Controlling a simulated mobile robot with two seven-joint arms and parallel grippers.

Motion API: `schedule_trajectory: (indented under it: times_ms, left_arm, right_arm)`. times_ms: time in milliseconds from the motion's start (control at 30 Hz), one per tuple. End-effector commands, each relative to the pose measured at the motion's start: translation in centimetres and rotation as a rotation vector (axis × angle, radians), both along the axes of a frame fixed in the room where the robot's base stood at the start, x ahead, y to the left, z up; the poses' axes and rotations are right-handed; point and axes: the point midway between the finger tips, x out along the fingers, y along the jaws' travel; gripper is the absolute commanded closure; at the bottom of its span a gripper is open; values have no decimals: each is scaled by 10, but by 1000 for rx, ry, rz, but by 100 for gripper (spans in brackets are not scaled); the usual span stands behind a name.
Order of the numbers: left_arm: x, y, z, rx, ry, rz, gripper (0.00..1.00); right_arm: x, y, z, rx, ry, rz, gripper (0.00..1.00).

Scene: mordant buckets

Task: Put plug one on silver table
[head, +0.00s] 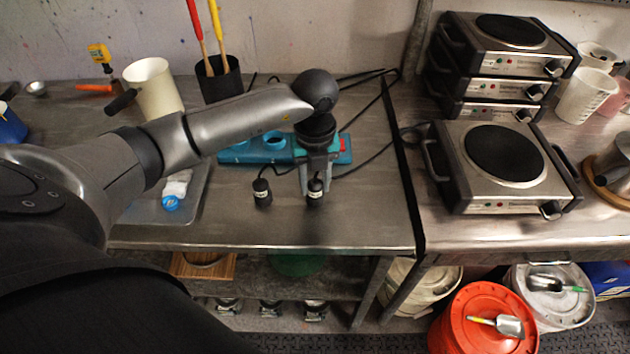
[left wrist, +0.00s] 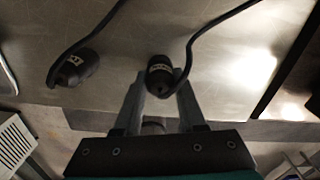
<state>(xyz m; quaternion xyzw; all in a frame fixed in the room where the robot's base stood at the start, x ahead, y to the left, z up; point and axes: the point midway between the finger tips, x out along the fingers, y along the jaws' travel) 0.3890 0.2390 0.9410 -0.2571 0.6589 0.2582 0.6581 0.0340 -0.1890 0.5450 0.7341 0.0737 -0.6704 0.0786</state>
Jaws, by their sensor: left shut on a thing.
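My left gripper (head: 315,184) reaches down over the front of the metal table (head: 350,225) and is shut on a black plug (head: 315,193). In the left wrist view this plug (left wrist: 160,75) sits between the two fingertips (left wrist: 159,90), with a white label and a black cord. A second black plug (head: 262,192) is at the left on the table, apart from the gripper; it also shows in the left wrist view (left wrist: 75,67). The labels are too small to read, so I cannot tell which is plug one. My right gripper is not in view.
A grey tray (head: 188,205) is on the left. Stacked hot plates (head: 500,60) and a single hot plate (head: 500,165) stand on the right table. The table's front right is clear.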

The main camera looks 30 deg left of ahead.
Motion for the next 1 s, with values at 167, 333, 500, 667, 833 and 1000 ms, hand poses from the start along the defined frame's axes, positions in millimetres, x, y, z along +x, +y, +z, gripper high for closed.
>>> schedule_trajectory:
  times_ms: [167,333,500,667,833,1000]
  left_arm:
    - [1,0,1,-1,-2,0,100]
    - [0,0,-3,0,-1,0,58]
    - [1,0,-2,0,-1,0,39]
    - [0,0,-2,0,-1,0,31]
    - [1,0,-1,0,-1,1,31]
    - [2,0,14,0,-7,0,31]
  right_arm:
    - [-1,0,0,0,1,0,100]
    - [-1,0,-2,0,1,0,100]
    - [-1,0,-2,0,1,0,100]
    - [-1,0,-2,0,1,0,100]
    - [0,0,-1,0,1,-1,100]
    - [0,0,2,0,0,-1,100]
